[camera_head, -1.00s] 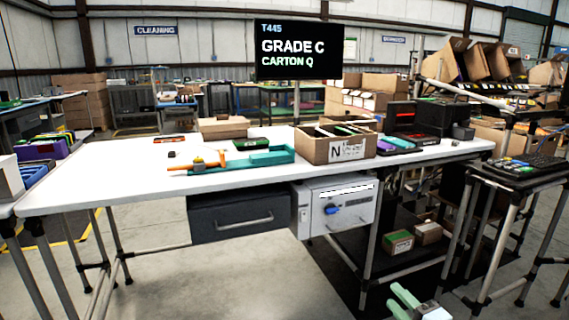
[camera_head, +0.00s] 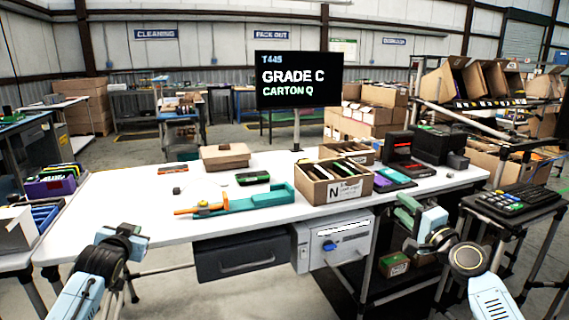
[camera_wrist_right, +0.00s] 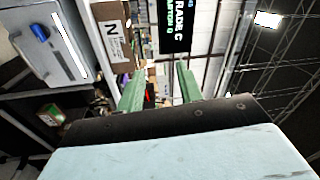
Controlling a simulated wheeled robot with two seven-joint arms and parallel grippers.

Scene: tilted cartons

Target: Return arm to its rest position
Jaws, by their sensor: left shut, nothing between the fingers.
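My left arm comes in from the lower left of the head view. Its gripper (camera_head: 126,236) is beside the table's left front edge, shut and holding nothing; its fingers are hard to make out. My right arm comes in from the lower right. Its gripper (camera_head: 408,212) has green fingers and is in front of the table's right front edge. In the right wrist view the right gripper's two green fingers (camera_wrist_right: 160,86) stand apart with nothing held between them.
The white table (camera_head: 130,205) holds a teal tray (camera_head: 262,202), an open carton marked N (camera_head: 338,190) and a flat brown box (camera_head: 225,157). A sign (camera_head: 298,80) reads GRADE C, CARTON Q. A keypad stand (camera_head: 515,205) is at the right; a side table is at the left.

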